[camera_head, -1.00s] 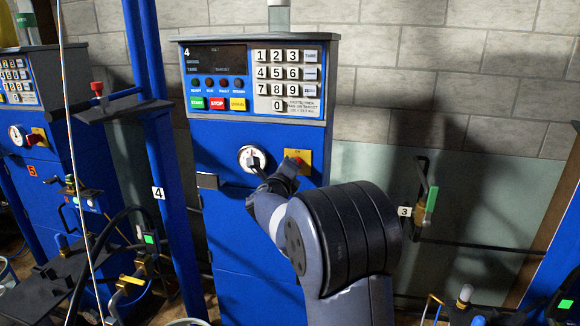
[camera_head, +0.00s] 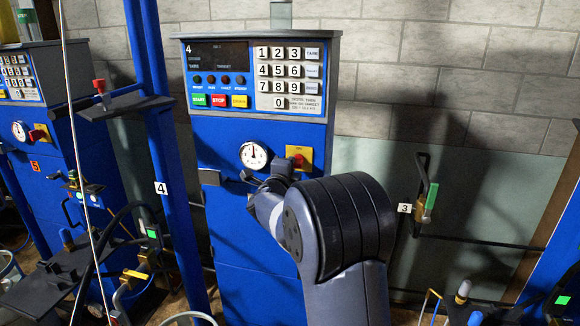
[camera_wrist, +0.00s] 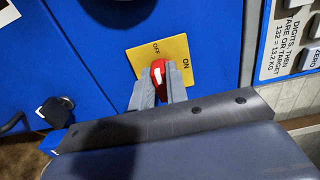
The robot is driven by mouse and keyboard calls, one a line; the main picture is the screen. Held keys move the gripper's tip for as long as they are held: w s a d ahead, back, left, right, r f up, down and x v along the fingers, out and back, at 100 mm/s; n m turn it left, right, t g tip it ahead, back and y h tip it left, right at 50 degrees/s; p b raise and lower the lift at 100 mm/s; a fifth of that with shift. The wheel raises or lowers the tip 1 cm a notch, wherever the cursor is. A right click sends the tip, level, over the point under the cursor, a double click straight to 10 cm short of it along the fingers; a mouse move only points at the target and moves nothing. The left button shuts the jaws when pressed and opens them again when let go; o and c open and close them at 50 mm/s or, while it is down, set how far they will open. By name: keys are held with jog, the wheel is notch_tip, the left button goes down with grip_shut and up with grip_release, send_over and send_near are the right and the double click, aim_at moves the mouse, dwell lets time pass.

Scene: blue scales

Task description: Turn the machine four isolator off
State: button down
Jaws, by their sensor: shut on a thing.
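The machine four isolator is a red knob (camera_wrist: 158,72) on a yellow plate (camera_wrist: 175,48) marked OFF and ON. In the wrist view my gripper (camera_wrist: 158,82) is shut on the red knob, one grey finger on each side. The knob's far end lies close to the OFF lettering; its exact angle is hard to tell. In the head view the yellow plate (camera_head: 308,153) and red knob (camera_head: 299,160) show on the blue front of machine four (camera_head: 235,225), right of a round white gauge (camera_head: 254,154). My wrist hides the lower area beside the plate.
Above is a keypad panel (camera_head: 288,78) with START and STOP buttons. A blue post (camera_head: 172,215) with a label 4 stands left. Machine five (camera_head: 45,190) is farther left. A green-handled valve (camera_head: 431,200) is on the wall at right.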

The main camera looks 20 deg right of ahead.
dwell(0.3)
jog(key=c, duration=1.4)
grip_release()
jog(key=b+v, duration=0.2)
jog(key=v, duration=0.9)
jog(key=shift+w, duration=0.15)
jog(key=p+x, duration=0.2)
jog(key=x, duration=0.8)
jog(key=shift+w+d, duration=0.3)
